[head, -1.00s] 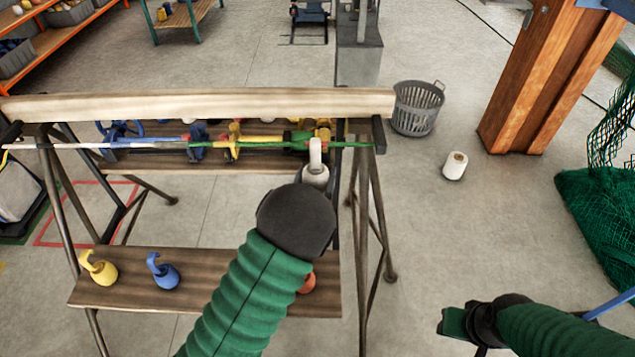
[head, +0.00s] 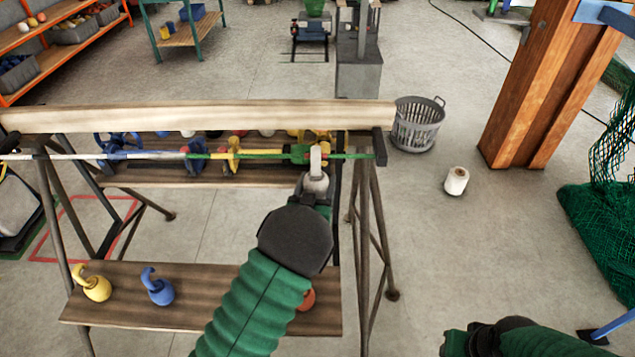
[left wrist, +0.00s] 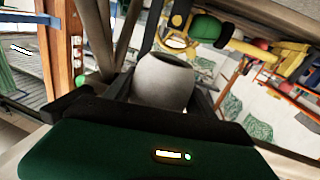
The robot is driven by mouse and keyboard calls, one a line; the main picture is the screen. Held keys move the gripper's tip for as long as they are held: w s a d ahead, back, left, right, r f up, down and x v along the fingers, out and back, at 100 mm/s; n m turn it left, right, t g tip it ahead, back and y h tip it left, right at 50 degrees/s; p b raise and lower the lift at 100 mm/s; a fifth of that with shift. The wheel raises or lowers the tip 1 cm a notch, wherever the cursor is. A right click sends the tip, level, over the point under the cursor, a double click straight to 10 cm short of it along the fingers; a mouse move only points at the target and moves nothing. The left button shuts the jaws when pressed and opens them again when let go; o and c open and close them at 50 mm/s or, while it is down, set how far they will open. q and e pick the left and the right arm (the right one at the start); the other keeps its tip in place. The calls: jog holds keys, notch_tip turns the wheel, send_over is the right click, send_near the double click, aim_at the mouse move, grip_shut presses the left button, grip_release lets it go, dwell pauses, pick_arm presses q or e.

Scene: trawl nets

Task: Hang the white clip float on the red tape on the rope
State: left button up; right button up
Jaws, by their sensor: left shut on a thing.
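The white clip float (head: 316,184) is held in my left gripper (head: 315,196), its hook upward. The hook overlaps the right part of the rope (head: 262,155) in the head view; I cannot tell whether they touch. The float's pale rounded body (left wrist: 163,82) is between the fingers in the left wrist view. The rope runs across the front of the stand, with white, green and yellow stretches. A small reddish patch shows left of the float, near a blue item; I cannot tell if it is the tape. My right gripper (head: 458,342) is at the lower right, partly cut off.
A wooden beam (head: 200,116) runs just behind the rope. Several coloured items sit on a shelf behind it. A yellow float (head: 95,287) and a blue float (head: 159,290) lie on the lower shelf (head: 210,305). A grey basket (head: 416,128) stands on the floor at right.

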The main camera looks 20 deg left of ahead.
pick_arm(q)
jog(key=o, duration=1.5)
jog(key=s+m+g+h+p, duration=0.1)
jog(key=s+g+p, duration=0.3)
jog(key=s+g, duration=1.1)
jog(key=s, duration=1.8)
jog(key=shift+a+f+m+h, duration=0.2)
jog(key=shift+f+m+h, duration=0.1)
jog(key=shift+f+m, duration=0.1)
